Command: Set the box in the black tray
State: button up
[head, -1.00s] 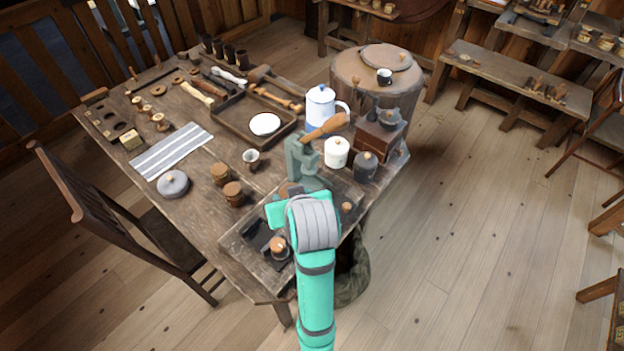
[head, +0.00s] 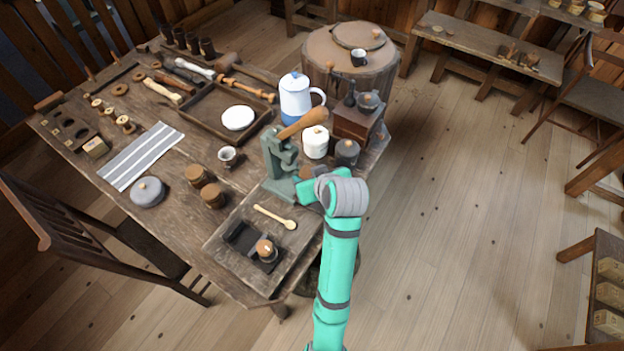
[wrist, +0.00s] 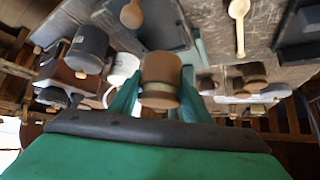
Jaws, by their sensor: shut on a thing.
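In the head view the gripper is mostly hidden behind my wrist, beside the grey-green lever press, with a bit of brown (head: 307,171) showing there. The black tray (head: 240,236) lies on the near corner of the table, left of my arm.
A wooden spoon (head: 275,217) lies between tray and press (head: 280,160). Two similar round wooden boxes (head: 212,195) stand left of it. A white jar (head: 315,142), dark jar (head: 346,153), grinder (head: 358,122) and blue-white pot (head: 296,98) crowd the area behind the gripper.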

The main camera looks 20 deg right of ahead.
jog(key=shift+w+d+f, duration=0.2)
jog(key=shift+d+f, duration=0.1)
jog(key=shift+f, duration=0.2)
notch_tip(320, 180, down, 3)
jog(key=shift+w+f, duration=0.15)
jog(key=shift+f, duration=0.05)
jog(key=o, duration=1.2)
jog(key=shift+c, duration=0.2)
jog(key=shift+a, duration=0.1)
jog(key=shift+r, duration=0.1)
jog(key=v, duration=1.2)
jog(key=shift+w, duration=0.1)
